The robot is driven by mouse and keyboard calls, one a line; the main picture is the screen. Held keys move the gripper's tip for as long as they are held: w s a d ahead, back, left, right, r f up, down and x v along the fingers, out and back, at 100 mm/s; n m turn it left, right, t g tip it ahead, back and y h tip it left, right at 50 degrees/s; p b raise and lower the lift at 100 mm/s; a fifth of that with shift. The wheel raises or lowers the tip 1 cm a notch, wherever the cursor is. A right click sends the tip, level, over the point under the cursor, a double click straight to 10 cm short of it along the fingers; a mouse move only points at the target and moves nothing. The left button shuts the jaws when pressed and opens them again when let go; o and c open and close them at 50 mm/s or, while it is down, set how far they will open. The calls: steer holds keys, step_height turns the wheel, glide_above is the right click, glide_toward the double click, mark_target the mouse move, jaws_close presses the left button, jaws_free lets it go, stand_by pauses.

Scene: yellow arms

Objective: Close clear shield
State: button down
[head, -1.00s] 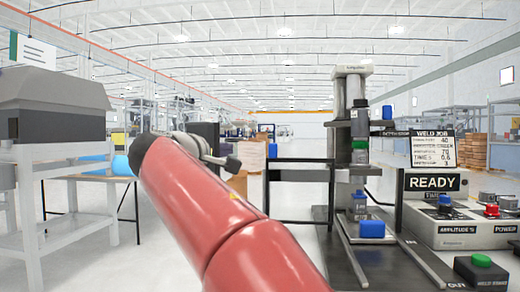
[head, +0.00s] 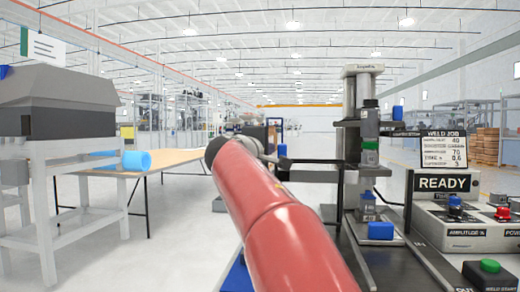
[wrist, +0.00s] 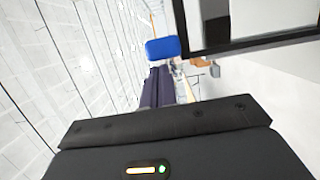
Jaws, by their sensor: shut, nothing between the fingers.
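The clear shield (head: 312,160) is a see-through panel in a black frame, standing out to the left of the welding press in the head view. Its frame also fills the top right of the wrist view (wrist: 262,42). A blue handle (wrist: 163,48) is at the frame's outer edge, and it shows small in the head view (head: 282,150). My gripper (wrist: 160,70) is shut and empty, its dark fingers pointing at the handle. The tips look close to it; I cannot tell whether they touch. My red arm hides the lower shield in the head view.
The press column (head: 363,105) stands right of my arm, with a blue block (head: 381,230) on its base. A control box (head: 460,225) reading READY and a green button (head: 490,266) are at the right. A table (head: 160,165) and grey cabinet (head: 55,98) stand left, with open floor between.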

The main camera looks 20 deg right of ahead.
stand_by(0.3)
steer(key=s+d, duration=1)
steer(key=d, duration=0.5)
steer(key=shift+s, duration=0.15)
steer(key=shift+d, duration=0.1)
steer(key=shift+f, duration=0.1)
